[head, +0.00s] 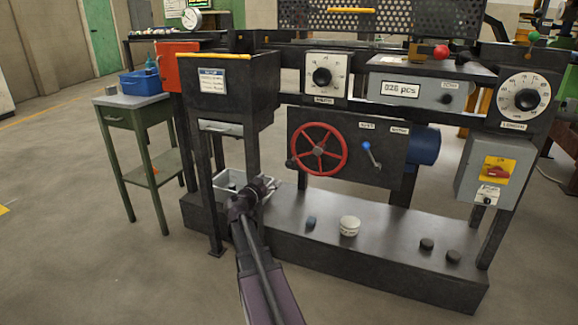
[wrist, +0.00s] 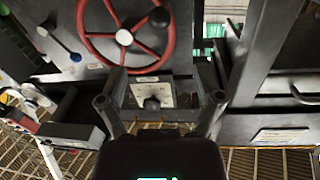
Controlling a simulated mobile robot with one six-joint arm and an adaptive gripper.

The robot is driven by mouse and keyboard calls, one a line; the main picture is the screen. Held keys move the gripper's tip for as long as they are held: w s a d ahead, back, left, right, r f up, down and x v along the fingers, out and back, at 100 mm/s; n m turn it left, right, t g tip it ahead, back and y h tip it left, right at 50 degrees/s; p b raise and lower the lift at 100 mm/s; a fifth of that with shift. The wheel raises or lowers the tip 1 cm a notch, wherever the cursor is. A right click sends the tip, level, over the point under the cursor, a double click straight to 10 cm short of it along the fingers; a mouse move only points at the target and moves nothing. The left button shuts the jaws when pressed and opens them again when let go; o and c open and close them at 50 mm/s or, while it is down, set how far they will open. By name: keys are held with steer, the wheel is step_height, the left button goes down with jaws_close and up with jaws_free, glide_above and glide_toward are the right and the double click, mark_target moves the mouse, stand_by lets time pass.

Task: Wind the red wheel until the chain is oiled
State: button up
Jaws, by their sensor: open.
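The red wheel (head: 319,150) is upright on the dark front panel of the machine in the head view, with a grey hub and several spokes. Its black handle knob (head: 291,163) is at the lower left of the rim. In the wrist view, which is turned over, the wheel (wrist: 124,37) is at the top and its knob (wrist: 160,17) is at the right of the rim. My gripper (head: 250,190) is open and empty, low and left of the wheel, apart from it. Its two fingers (wrist: 160,100) show apart in the wrist view. No chain is clearly visible.
A blue lever (head: 371,154) sits right of the wheel. A white dial (head: 322,76) is above it. A grey open bin (head: 228,181) is by my gripper. A white round tin (head: 349,226) and several dark pieces lie on the base ledge. A green side table (head: 131,112) stands left.

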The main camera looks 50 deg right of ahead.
mark_target(287, 166)
steer(key=x, duration=1.3)
steer(key=shift+w+d, duration=0.1)
steer(key=shift+d, duration=0.2)
jaws_close()
